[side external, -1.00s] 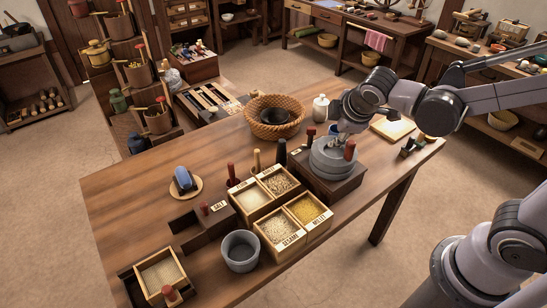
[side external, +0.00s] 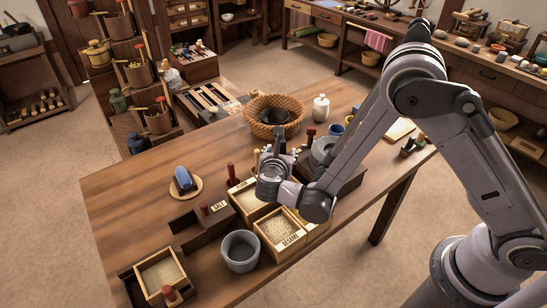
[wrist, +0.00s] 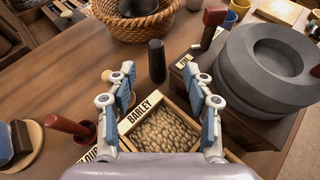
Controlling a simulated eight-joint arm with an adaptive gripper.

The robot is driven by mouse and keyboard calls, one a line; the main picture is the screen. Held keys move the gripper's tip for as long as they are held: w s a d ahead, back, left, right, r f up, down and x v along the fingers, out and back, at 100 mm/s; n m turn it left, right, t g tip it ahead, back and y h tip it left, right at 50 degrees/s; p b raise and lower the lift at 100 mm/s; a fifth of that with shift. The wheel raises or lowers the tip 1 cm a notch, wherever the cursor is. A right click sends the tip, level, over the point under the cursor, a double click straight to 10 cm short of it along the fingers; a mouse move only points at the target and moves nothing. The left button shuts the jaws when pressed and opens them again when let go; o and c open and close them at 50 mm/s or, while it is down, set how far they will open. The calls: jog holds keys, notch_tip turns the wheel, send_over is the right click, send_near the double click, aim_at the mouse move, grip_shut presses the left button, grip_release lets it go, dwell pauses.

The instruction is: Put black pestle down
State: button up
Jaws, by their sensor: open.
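The black pestle (wrist: 157,62) stands upright on the wooden table, just beyond the barley box (wrist: 158,128) in the wrist view. In the side view the pestle (side external: 279,138) shows partly above my wrist, between the basket and the boxes. My gripper (wrist: 165,78) is open and empty. In the wrist view its two blue-padded fingers lie left and right of the pestle, with a visible gap on each side. In the side view my gripper (side external: 279,153) is low over the grain boxes, and my wrist hides part of them.
A grey stone quern (wrist: 262,75) with a red-handled piece stands close on the right. A woven basket (wrist: 133,28) holding a dark bowl is behind the pestle. A red-handled tool (wrist: 68,125) is at left. The table's left part (side external: 130,190) is mostly clear.

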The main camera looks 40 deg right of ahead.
aim_at(281, 144)
jog(key=shift+n, duration=0.3)
jog(key=x, duration=1)
jog(key=shift+w+f, duration=0.4)
jog(key=shift+f, duration=0.05)
grip_shut()
